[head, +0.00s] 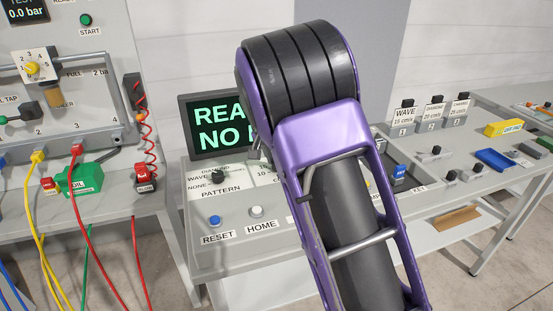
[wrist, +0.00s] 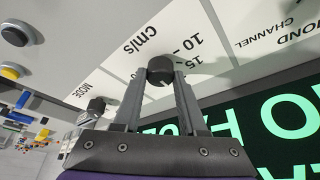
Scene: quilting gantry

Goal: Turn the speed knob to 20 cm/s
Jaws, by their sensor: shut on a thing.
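The speed knob (wrist: 159,69) is a round black knob beside the printed "cm/s" label in the wrist view. A small pale mark on it faces the side where the 10 and 15 are printed. My gripper (wrist: 161,80) has its two grey fingers closed on opposite sides of the knob. The fingers and the panel behind hide part of the dial, and I cannot read a 20 or the exact setting. In the head view my arm covers the knob and the gripper.
The display (head: 215,122) with green letters stands close behind the knob. The pattern knob (head: 218,177), a blue reset button (head: 214,220) and a white home button (head: 256,211) share the panel. Labelled blocks (head: 404,117) stand further right. Cables hang at the left.

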